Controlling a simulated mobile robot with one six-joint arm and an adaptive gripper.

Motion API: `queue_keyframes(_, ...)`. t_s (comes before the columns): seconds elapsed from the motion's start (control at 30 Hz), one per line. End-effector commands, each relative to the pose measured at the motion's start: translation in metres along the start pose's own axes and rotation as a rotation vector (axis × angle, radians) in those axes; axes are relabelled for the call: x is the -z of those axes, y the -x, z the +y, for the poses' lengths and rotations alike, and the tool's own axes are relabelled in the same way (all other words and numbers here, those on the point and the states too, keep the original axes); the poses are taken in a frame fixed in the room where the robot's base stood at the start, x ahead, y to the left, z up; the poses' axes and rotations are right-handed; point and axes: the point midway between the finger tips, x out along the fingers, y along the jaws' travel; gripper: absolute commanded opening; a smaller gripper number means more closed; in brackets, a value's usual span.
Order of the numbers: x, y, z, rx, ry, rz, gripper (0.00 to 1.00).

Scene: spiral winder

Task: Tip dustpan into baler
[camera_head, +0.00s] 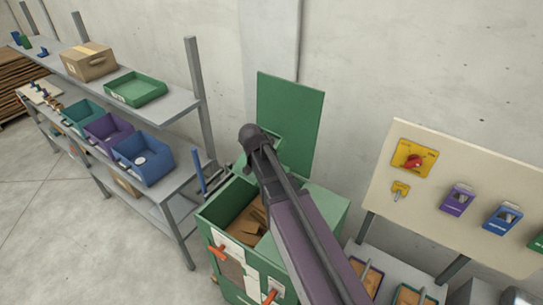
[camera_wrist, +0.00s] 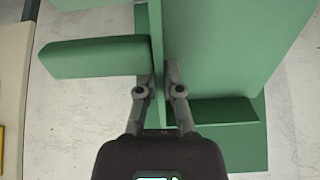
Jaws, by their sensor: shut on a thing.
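The baler (camera_head: 218,248) is a green box with orange handles, an open top and brown cardboard pieces inside. A green panel (camera_head: 300,115) stands upright behind its opening. My gripper (camera_wrist: 163,78) is shut on a thin green upright strip (camera_wrist: 157,40), seemingly part of the dustpan. Broad green surfaces (camera_wrist: 220,45) spread to the right of the fingers in the wrist view, and a green bar (camera_wrist: 90,58) sticks out left. I cannot tell dustpan from baler with certainty there. In the head view my arm crosses over the baler and hides most of the held thing.
A grey shelf (camera_head: 185,102) at left holds a cardboard box (camera_head: 90,62), a green tray (camera_head: 135,90), and blue (camera_head: 145,165) and purple (camera_head: 107,132) bins. A sloped board (camera_head: 480,220) with a red knob (camera_head: 413,160) stands right. Floor at left is clear.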

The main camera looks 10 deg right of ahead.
Motion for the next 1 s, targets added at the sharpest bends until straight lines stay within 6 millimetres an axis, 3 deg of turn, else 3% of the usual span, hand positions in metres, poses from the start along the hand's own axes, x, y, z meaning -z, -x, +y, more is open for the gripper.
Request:
queue_keyframes(0.27,0.005,0.001,-0.003,0.001,0.0,-0.091,0.0)
queue_keyframes(1.0,0.022,-0.009,-0.004,0.0,-0.002,-0.567,0.0)
